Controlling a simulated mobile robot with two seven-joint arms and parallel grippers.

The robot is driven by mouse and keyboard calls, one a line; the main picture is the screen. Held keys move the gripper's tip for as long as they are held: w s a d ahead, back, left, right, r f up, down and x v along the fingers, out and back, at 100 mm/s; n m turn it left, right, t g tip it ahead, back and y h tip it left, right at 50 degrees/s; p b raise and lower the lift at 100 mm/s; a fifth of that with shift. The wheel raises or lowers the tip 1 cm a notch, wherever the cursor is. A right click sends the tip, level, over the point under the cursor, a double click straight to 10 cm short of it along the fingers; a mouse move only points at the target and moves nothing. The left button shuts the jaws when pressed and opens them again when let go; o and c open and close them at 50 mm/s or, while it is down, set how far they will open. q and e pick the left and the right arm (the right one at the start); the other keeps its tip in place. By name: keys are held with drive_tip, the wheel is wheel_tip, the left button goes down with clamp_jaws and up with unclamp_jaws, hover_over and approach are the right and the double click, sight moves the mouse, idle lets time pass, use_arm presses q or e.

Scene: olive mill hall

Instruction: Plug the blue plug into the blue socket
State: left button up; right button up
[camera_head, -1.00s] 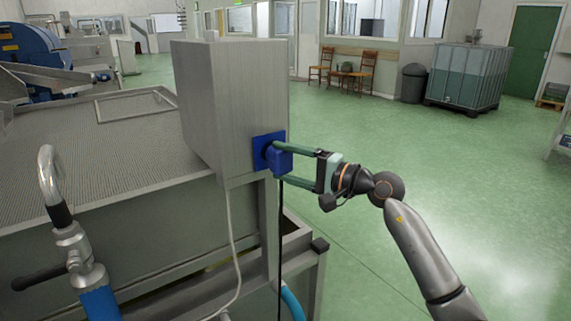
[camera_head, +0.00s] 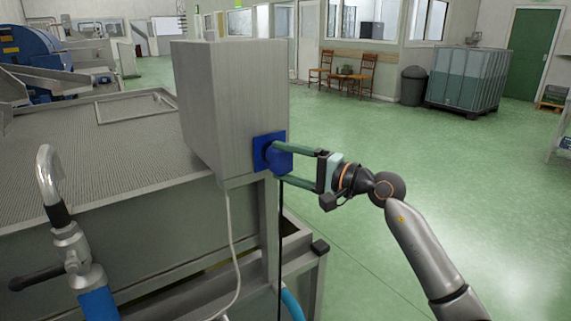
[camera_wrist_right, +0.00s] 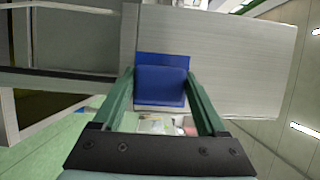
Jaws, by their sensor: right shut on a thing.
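The blue socket (camera_head: 260,153) is a blue plate on the side of a grey metal box (camera_head: 236,110). The blue plug (camera_head: 281,159) is at the socket's front, pressed up against it or in it; how deep it sits I cannot tell. A black cable hangs down from the plug. My right gripper (camera_head: 284,163) is shut on the plug, with one green finger above and one below it. In the right wrist view the plug (camera_wrist_right: 160,86) lies between the green fingers, in front of the blue socket plate (camera_wrist_right: 162,58). My left gripper is not in view.
The box stands on a metal machine with a ribbed top (camera_head: 120,140). A pipe with a black-handled valve (camera_head: 70,240) stands at front left. A grey cable (camera_head: 230,240) hangs under the box. Green floor (camera_head: 450,190) to the right is clear.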

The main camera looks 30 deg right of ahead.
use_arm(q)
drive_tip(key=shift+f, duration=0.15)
use_arm(e)
drive_tip(key=shift+w, duration=0.55)
drive_tip(key=o, duration=1.2)
drive_tip(key=shift+a, duration=0.1)
drive_tip(key=shift+f+b+v, duration=0.2)
drive_tip(key=shift+b+v, duration=0.3)
drive_tip(key=shift+v, duration=0.6)
use_arm(q)
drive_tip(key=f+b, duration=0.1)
drive_tip(key=b, duration=0.1)
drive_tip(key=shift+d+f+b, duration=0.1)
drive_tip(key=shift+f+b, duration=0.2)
drive_tip(key=shift+b, duration=0.1)
use_arm(e)
drive_tip(key=v, duration=1)
drive_tip(key=shift+s+r, duration=0.15)
drive_tip(key=shift+s, duration=0.05)
